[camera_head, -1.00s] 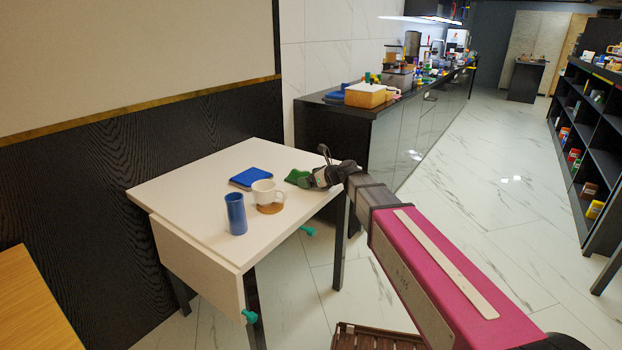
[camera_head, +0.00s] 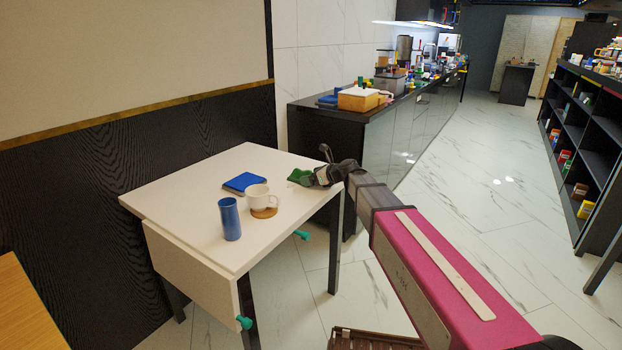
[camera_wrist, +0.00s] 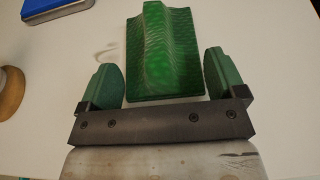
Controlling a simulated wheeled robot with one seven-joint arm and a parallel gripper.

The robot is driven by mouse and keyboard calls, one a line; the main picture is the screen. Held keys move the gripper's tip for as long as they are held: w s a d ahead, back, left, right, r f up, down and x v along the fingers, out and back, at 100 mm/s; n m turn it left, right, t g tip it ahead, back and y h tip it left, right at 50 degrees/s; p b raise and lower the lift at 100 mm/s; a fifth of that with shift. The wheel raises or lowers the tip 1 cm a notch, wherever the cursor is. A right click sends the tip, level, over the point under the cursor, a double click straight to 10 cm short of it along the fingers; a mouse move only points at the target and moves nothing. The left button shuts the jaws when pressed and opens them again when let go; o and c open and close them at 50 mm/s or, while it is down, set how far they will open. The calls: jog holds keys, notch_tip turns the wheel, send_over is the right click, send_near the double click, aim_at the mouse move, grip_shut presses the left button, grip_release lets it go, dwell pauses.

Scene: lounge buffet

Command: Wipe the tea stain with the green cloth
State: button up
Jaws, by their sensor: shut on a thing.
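The green cloth (camera_head: 300,177) is at the right side of the white table (camera_head: 185,197). It also shows in the wrist view (camera_wrist: 164,85), a flat textured pad with a raised ridge. My gripper (camera_head: 318,176) is shut on this cloth, with its green-padded fingers on either side in the wrist view (camera_wrist: 168,82). The cloth appears to lie against the tabletop. A faint tea stain (camera_wrist: 105,52), a pale brownish curved mark, shows just left of the cloth in the wrist view. I cannot make out the stain in the head view.
A white mug (camera_head: 256,197) stands at a round brown coaster (camera_head: 265,212), left of the cloth. A blue cup (camera_head: 229,219) and a flat blue item (camera_head: 244,183) are farther left. A dark counter (camera_head: 330,113) stands behind the table.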

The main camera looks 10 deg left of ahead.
jog(key=shift+f, duration=0.15)
jog(key=shift+r, duration=3.1)
